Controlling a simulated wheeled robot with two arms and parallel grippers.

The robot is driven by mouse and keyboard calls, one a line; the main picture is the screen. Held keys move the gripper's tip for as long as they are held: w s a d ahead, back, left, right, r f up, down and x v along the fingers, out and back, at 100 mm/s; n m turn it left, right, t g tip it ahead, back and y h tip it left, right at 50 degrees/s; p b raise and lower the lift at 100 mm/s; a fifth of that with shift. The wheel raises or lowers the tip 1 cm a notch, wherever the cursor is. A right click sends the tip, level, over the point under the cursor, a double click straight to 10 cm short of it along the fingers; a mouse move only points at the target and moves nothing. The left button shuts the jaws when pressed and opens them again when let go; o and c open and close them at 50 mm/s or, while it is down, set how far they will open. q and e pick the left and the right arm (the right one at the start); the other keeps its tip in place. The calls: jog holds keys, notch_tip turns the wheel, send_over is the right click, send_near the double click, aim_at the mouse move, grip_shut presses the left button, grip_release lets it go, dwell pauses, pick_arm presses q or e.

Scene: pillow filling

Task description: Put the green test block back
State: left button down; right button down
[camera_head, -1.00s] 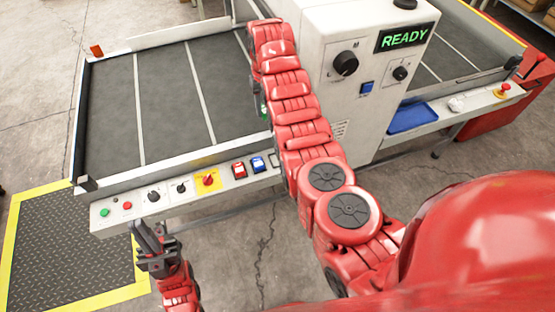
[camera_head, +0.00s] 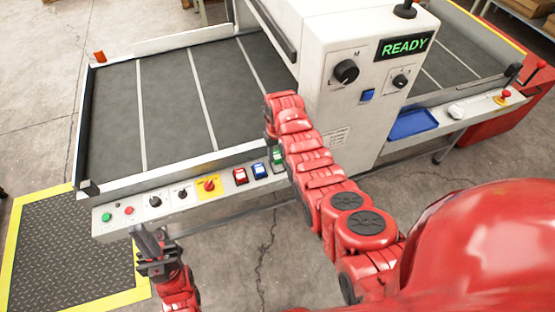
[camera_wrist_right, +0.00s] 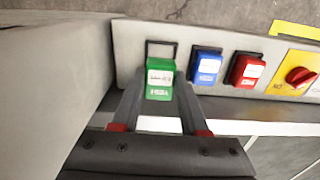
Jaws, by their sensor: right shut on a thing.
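The green test block (camera_wrist_right: 159,79) is between the fingertips of my right gripper (camera_wrist_right: 160,95), which is shut on it. In the right wrist view the block covers the lower part of a dark-framed empty slot (camera_wrist_right: 161,49) in the control panel. I cannot tell whether it touches the slot. In the head view the green block (camera_head: 278,157) shows beside the panel's right end, and my arm hides most of the right gripper. My left gripper (camera_head: 150,234) is open and empty, in front of the panel's left part.
A blue block (camera_wrist_right: 207,67) and a red block (camera_wrist_right: 246,69) sit in the panel beside the slot. A red rotary switch (camera_head: 209,185) is on a yellow plate. The conveyor bed (camera_head: 180,105) is bare. The white cabinet (camera_head: 330,100) stands close to my right arm.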

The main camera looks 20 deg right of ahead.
aim_at(278, 156)
jog(key=shift+s+f, duration=0.1)
jog(key=shift+f, duration=1.65)
jog(key=shift+s, duration=0.1)
jog(key=c, duration=0.9)
grip_release()
jog(key=o, duration=0.5)
jog(key=shift+f, duration=0.1)
